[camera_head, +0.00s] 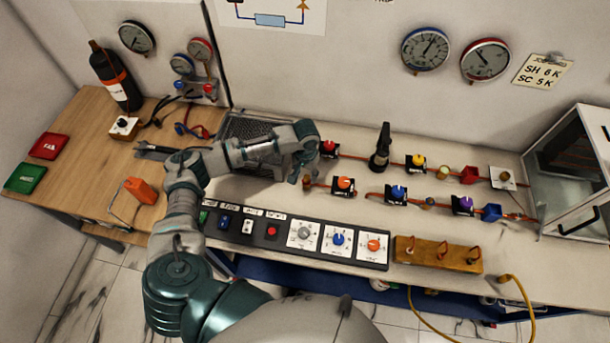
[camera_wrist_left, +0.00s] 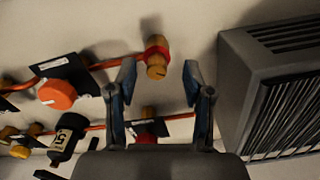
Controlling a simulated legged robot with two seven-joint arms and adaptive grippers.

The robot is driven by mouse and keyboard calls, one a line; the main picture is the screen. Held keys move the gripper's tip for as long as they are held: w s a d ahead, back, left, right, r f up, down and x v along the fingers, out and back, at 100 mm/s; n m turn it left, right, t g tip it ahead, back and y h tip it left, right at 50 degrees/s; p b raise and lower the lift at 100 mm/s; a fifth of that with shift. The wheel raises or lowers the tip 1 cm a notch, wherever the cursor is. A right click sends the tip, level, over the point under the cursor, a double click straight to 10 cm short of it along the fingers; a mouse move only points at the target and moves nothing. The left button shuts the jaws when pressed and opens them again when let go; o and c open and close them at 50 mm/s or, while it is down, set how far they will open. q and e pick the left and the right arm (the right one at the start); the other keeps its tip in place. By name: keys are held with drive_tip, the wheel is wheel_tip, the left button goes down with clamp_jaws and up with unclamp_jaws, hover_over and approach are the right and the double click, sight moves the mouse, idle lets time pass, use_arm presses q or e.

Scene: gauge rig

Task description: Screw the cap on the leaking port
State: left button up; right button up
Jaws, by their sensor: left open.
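My left gripper (camera_head: 306,172) is open over the bench, beside the vented box. In the left wrist view its two fingers (camera_wrist_left: 159,78) are spread. A brass fitting with a red ring (camera_wrist_left: 157,60), at the end of a copper pipe, shows between and beyond the fingertips; in the head view the brass fitting (camera_head: 306,182) is just below the gripper. I cannot tell whether it is the cap or the port. No leak is visible. My right gripper is not in view.
The vented grey box (camera_wrist_left: 285,85) stands close to one side of the gripper. Valves with orange (camera_head: 344,183) and red (camera_head: 329,147) knobs are nearby, and a black upright tool (camera_head: 380,150) stands farther right. A switch panel (camera_head: 290,237) lies along the front.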

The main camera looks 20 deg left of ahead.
use_arm(q)
drive_tip(key=shift+d+f, duration=0.3)
drive_tip(key=shift+f, duration=0.3)
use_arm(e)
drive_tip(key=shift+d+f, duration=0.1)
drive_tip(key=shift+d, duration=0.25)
use_arm(q)
drive_tip(key=shift+a, duration=0.35)
clamp_jaws()
drive_tip(key=c, duration=1)
unclamp_jaws()
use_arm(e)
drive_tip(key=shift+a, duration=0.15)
use_arm(q)
drive_tip(key=shift+d, duration=0.2)
clamp_jaws()
drive_tip(key=shift+r, duration=0.1)
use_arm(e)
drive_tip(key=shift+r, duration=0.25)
use_arm(q)
drive_tip(key=shift+r+p, duration=0.4)
drive_tip(key=shift+p, duration=0.6)
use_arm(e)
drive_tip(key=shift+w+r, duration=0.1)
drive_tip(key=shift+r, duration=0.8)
